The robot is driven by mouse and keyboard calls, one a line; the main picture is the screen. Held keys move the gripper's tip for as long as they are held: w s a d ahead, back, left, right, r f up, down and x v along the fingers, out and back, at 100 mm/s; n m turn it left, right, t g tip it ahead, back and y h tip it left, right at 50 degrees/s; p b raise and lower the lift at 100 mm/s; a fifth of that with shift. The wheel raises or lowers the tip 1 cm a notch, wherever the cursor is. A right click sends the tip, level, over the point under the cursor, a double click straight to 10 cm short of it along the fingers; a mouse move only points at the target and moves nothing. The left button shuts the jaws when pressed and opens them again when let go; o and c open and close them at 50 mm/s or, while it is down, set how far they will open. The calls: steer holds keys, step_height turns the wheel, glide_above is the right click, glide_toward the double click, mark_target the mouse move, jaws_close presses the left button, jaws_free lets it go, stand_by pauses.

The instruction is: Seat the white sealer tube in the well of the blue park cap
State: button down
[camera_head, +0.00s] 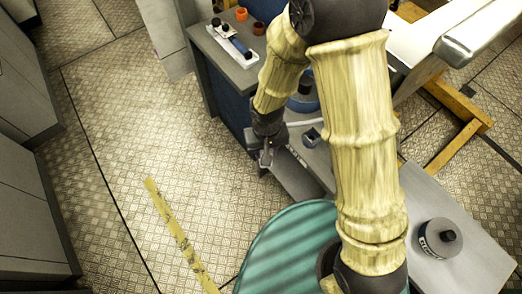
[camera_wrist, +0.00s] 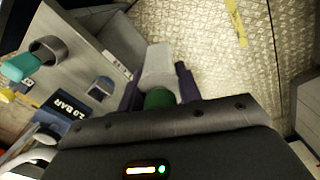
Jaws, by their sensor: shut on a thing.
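My gripper (camera_wrist: 158,88) is shut on a pale tube with a green end, the white sealer tube (camera_wrist: 158,65), in the wrist view. The tube lies between the two dark fingers and points away from the wrist. In the head view my gripper (camera_head: 267,152) hangs beside the grey bench's edge; the tube is not clear there. A small square blue-grey block, seemingly the blue park cap (camera_wrist: 101,89), stands on the bench left of the tube in the wrist view. It also shows in the head view (camera_head: 312,137), right of my gripper and apart from it. Its well is hard to make out.
A dark "2.0 BAR" plate (camera_wrist: 70,106) and a grey ring with a teal piece (camera_wrist: 18,67) are near the block. A white tray (camera_head: 228,40) and an orange cup (camera_head: 241,14) stand at the back. A grey canister (camera_head: 440,238) is at right.

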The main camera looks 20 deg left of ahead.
steer(key=w+d+f+p, duration=0.1)
steer(key=w+d+p, duration=0.3)
steer(key=w+d, duration=0.9)
steer(key=shift+w, duration=2)
steer(key=shift+f+b, duration=0.95)
steer(key=shift+f, duration=0.4)
steer(key=shift+r, duration=0.2)
steer(key=shift+r+p, duration=1)
steer(key=shift+r, duration=0.2)
steer(key=shift+f+b, duration=1.05)
steer(key=shift+f, duration=0.3)
steer(key=shift+r, duration=0.15)
steer(key=shift+r+p, duration=0.7)
steer(key=shift+r, duration=0.15)
